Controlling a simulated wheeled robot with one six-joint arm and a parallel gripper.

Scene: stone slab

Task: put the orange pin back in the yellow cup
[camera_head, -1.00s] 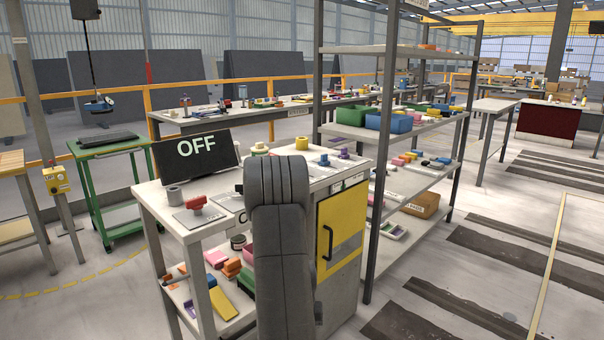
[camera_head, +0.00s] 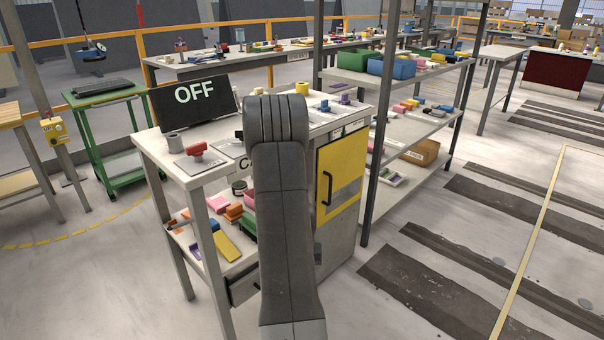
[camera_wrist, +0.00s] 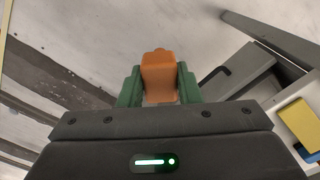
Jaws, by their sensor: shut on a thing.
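My gripper (camera_wrist: 160,86), with green fingers, is shut on the orange pin (camera_wrist: 158,68) in the wrist view. The pin stands out between the two fingers, with floor behind it. In the head view my dark arm hides the gripper and the pin. A small yellow cylinder (camera_head: 302,88), which looks like the yellow cup, stands on the workbench top (camera_head: 322,117) just behind and right of my arm. Its inside cannot be made out.
A black OFF sign (camera_head: 195,94), a grey cylinder (camera_head: 173,142) and a red piece (camera_head: 197,150) stand on the bench's left part. A yellow door (camera_head: 341,170) is below right. Loose coloured blocks lie on the lower shelf. A rack post (camera_head: 378,160) stands right of the bench.

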